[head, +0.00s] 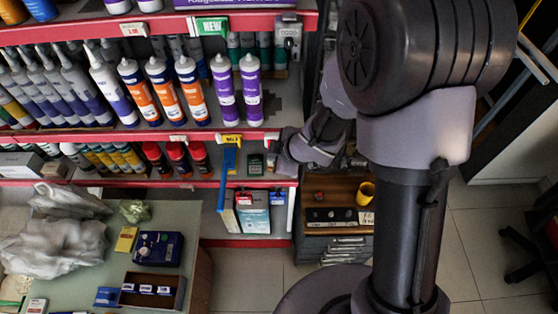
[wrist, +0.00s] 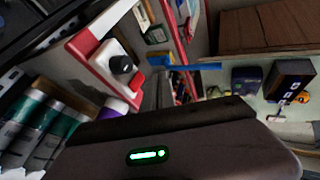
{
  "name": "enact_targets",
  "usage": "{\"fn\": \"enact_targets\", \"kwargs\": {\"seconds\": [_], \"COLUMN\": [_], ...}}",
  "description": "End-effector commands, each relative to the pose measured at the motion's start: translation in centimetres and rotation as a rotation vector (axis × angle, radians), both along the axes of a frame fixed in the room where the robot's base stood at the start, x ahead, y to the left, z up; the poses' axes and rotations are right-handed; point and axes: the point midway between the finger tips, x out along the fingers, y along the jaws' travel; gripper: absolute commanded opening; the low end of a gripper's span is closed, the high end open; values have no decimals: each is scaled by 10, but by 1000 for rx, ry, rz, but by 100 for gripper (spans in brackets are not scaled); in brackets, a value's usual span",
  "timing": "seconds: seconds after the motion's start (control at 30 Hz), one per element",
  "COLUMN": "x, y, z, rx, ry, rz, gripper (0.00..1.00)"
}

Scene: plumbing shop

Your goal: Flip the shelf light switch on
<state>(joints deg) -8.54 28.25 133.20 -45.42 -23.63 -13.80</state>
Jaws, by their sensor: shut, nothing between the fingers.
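A small pale box with round details (head: 289,30) sits at the right end of the upper red shelf edge in the head view; it may be the light switch, but it is too small to tell. In the wrist view a white plate with a black knob (wrist: 121,64) and a red part (wrist: 132,84) is fixed at the end of a red shelf edge. My gripper (head: 284,155) is shut and empty in the head view, below that box, near the right end of the middle shelf.
Shelves hold orange-labelled tubes (head: 163,88) and purple tubes (head: 224,90) close left of my gripper. A blue strip (head: 228,172) hangs below the middle shelf edge. A wooden cabinet with a yellow cup (head: 365,193) stands below. Open floor (head: 470,230) lies right.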

Motion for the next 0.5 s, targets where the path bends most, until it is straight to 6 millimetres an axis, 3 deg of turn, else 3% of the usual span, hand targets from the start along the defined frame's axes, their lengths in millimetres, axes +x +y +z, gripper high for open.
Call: {"fn": "enact_targets", "kwargs": {"seconds": [0.2,0.5], "x": [21,24], "y": [-1,-1], "z": [1,0], "rx": [-1,0], "ry": [1,1], "rz": [1,-1], "gripper": [0,0]}}
